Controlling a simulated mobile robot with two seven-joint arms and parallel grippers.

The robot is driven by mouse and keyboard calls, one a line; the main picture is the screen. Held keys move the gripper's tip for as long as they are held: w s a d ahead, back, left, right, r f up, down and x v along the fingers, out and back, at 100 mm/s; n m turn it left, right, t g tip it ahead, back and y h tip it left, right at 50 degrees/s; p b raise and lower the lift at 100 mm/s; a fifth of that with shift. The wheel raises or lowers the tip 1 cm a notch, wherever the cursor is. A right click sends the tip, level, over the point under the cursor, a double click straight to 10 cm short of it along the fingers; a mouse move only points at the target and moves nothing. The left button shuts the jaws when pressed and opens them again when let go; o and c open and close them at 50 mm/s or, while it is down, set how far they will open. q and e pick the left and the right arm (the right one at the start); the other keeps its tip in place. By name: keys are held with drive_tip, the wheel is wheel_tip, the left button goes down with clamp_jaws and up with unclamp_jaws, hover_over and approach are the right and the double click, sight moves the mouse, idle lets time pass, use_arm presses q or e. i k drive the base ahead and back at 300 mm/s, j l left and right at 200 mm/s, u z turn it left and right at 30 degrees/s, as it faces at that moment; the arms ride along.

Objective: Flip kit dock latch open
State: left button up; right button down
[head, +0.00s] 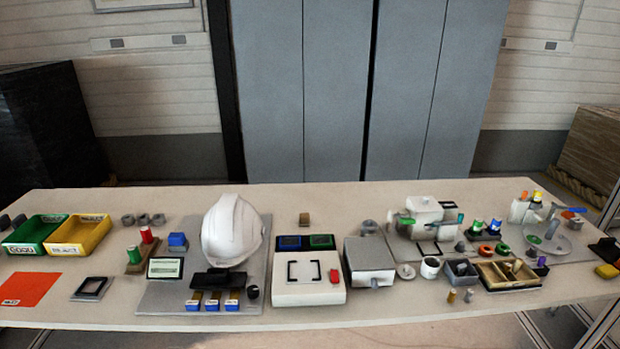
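A low white box (295,292) stands near the front middle of the table, with black corner brackets on its top. It looks like the kit dock, though no label is readable. A small red tab (334,276), which may be the latch, sits on its right part. I cannot tell whether the tab is open or closed. Neither of my grippers shows in the head view.
A white helmet shell (232,231) stands on a grey plate left of the box. A grey-topped box (369,261) stands close on its right. Green (30,237) and yellow (82,237) bins are far left. Small items crowd the right; the front edge strip is mostly clear.

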sight(541, 260)
drive_tip(key=z, duration=1.3)
